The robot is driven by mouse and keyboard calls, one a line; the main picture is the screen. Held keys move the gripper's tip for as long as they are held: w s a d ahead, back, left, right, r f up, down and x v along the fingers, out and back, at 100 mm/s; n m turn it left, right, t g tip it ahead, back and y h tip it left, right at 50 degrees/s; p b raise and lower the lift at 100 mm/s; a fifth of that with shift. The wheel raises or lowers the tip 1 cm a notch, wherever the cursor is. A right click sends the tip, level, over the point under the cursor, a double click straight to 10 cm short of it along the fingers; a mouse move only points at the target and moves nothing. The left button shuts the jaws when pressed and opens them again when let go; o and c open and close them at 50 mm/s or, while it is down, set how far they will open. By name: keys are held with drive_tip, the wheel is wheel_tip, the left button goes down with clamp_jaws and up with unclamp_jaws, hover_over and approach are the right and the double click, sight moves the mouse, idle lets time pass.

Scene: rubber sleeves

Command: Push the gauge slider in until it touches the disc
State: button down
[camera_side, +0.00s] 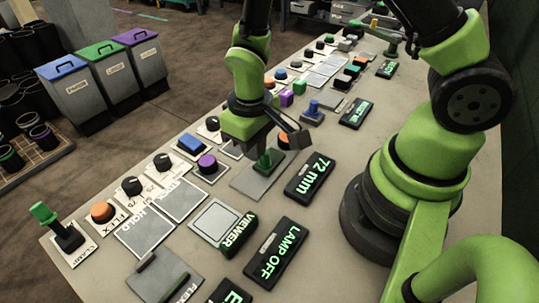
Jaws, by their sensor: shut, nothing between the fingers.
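The gauge slider, as far as I can tell, is the green piece (266,160) standing on a grey plate (250,184) near the middle of the bench. My gripper (259,150) is shut and points down right at the green piece. I cannot tell whether the fingertips touch it, as they overlap it in the picture. The black display (310,177) just right of the plate reads "72 mm". An orange round piece (284,140) shows partly behind my gripper. I cannot tell whether it is the disc.
The bench is crowded with panels, knobs and buttons. A viewer panel (217,222) and a "LAMP OFF" display (277,253) lie in front. Bare bench (340,240) shows at right.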

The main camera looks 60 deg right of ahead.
sight(260, 169)
drive_tip(key=shift+f, duration=2.35)
drive_tip(key=shift+d, duration=1.75)
drive_tip(key=shift+a, duration=0.2)
drive_tip(key=shift+a, duration=0.6)
drive_tip(key=shift+r, duration=3.5)
drive_tip(key=shift+r, duration=0.1)
